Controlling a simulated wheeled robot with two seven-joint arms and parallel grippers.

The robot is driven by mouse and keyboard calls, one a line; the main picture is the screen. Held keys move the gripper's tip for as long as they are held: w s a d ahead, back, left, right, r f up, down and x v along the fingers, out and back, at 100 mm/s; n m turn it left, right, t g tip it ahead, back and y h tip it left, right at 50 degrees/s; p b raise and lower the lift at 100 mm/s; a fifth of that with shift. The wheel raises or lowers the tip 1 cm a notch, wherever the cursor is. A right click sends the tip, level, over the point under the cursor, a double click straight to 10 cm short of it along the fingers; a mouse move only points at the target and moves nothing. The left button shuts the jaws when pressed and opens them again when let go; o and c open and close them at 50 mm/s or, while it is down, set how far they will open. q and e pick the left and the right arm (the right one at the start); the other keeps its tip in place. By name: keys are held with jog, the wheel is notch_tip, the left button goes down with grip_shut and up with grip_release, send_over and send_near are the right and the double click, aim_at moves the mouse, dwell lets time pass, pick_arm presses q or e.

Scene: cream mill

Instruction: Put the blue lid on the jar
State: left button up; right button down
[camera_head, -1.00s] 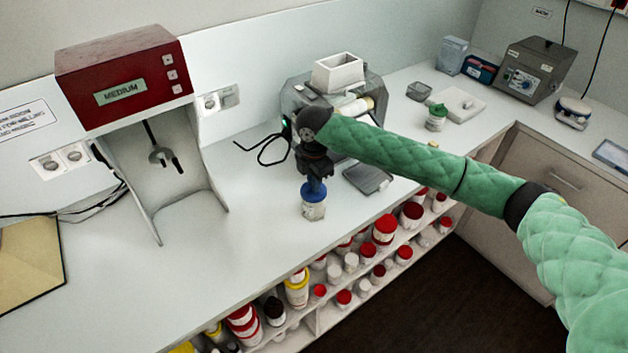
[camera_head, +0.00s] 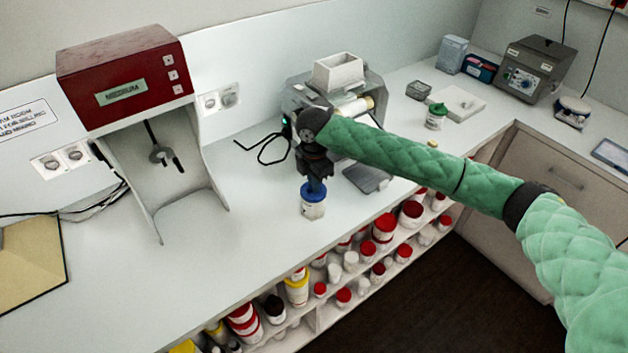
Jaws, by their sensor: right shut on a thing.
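The white jar (camera_head: 312,210) stands upright on the counter near its front edge. The blue lid (camera_head: 313,191) is at the top of the jar; whether it is seated cannot be told from here. My right gripper (camera_head: 314,182) points down from above, shut on the blue lid, its fingertips partly hidden against the lid. My left gripper is not in view.
A grey mill with a white hopper (camera_head: 338,70) stands behind my right arm. A red-topped mixer (camera_head: 122,75) is at left. A green-lidded jar (camera_head: 436,116) stands farther right. Counter left of the jar is clear; shelves below hold several jars.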

jog(key=shift+f+p, duration=0.4)
jog(key=shift+p, duration=0.1)
dwell(1.2)
jog(key=c, duration=1)
grip_release()
jog(key=shift+r, duration=0.15)
jog(key=shift+r+p, duration=1.85)
jog(key=shift+r, duration=0.3)
jog(key=shift+c, duration=0.4)
grip_shut()
